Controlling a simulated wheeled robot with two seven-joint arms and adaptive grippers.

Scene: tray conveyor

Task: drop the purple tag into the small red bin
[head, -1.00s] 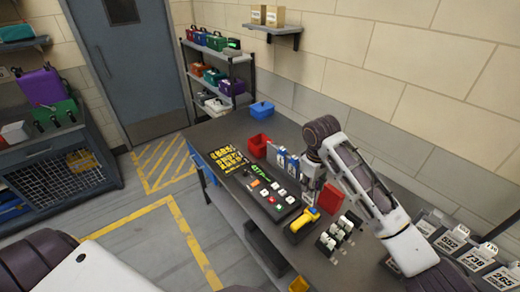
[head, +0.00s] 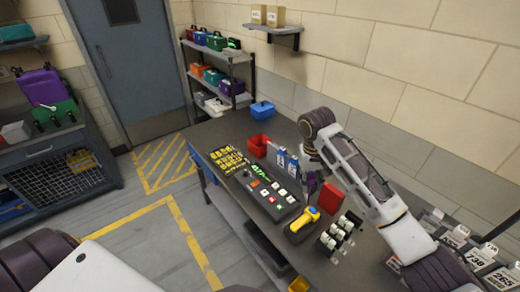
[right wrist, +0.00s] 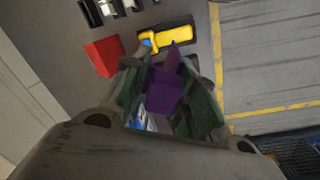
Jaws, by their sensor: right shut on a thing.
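My right gripper (head: 312,182) hangs over the dark bench, shut on the purple tag, beside the blue-and-white tags. The purple tag (right wrist: 163,92) shows between the fingers in the right wrist view. In the head view the arm and gripper mostly hide it. A small open red bin (head: 258,145) stands on the bench, farther back and left of my right gripper. A second red thing (head: 330,198) sits beside the yellow scanner and also shows in the right wrist view (right wrist: 103,55); I cannot tell whether it is hollow. My left gripper is not in view.
Blue-and-white tags (head: 283,160) stand between the red bin and my gripper. A black control panel (head: 262,185) and the yellow scanner (head: 302,220) lie along the front edge. A blue box (head: 262,110) stands behind the bin. White-topped switches (head: 338,234) sit nearer me.

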